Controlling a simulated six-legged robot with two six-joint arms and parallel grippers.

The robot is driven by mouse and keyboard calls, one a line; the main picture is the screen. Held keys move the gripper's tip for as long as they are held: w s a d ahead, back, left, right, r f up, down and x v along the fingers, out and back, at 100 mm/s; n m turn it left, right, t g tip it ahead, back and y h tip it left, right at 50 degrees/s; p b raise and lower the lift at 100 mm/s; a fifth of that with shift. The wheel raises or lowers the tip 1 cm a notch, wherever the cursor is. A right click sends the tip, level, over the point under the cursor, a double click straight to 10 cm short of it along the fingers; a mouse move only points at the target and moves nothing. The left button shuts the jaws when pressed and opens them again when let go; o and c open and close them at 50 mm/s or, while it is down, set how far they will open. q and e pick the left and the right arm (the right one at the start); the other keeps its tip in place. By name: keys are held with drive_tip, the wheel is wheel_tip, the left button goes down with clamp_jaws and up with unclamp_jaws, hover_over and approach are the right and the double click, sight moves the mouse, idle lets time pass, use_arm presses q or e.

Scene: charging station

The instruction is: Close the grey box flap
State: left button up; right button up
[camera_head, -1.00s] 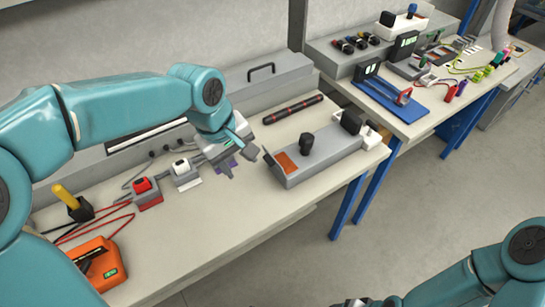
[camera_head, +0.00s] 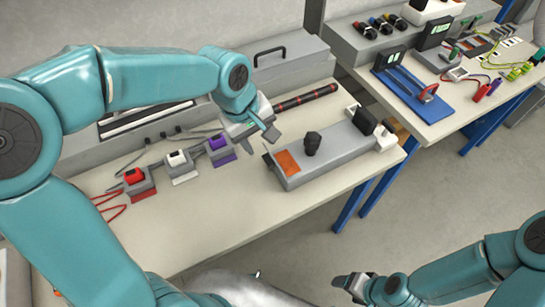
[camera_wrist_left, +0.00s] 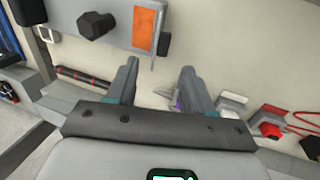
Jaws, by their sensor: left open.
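The grey box (camera_head: 340,152) lies on the workbench, with a black knob (camera_head: 312,143) and an orange panel (camera_head: 287,162) on top.
Purple (camera_head: 219,146), white (camera_head: 178,158) and red (camera_head: 136,177) switch blocks stand left of the box. A black-and-red rod (camera_head: 305,97) lies behind it. Black and white blocks (camera_head: 375,128) stand at its right end. The bench front is clear.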

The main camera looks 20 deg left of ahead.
sight(269, 159)
use_arm(q)
drive_tip(key=x, duration=1.1)
drive_tip(key=shift+s, duration=0.4)
drive_tip(key=shift+w+f, duration=0.3)
drive_tip(key=shift+f, duration=0.05)
drive_tip(key=shift+s+r, duration=0.1)
drive_tip(key=shift+s, duration=0.05)
drive_tip(key=c, duration=0.5)
clamp_jaws()
